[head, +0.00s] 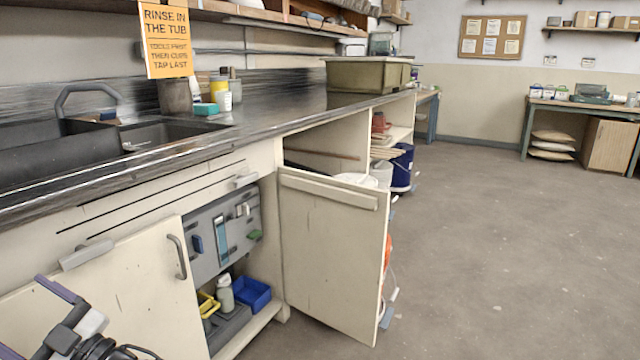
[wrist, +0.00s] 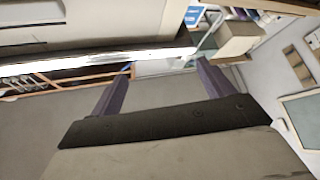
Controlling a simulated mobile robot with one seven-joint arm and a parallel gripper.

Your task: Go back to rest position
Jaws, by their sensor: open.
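My gripper (head: 22,313) shows at the lower left corner of the head view, partly cut off by the picture edge, in front of the left cabinet door (head: 120,290). In the wrist view its two purple fingers (wrist: 160,72) stand wide apart with nothing between them. The wrist view is tilted, with a pale edge and shelving beyond the fingers. No held object shows.
The dark counter (head: 290,115) with its sink (head: 160,135) runs along the left. A right cabinet door (head: 330,255) stands open into the aisle. A blue bin (head: 251,293) sits inside the cabinet. The grey floor (head: 500,250) at right is clear.

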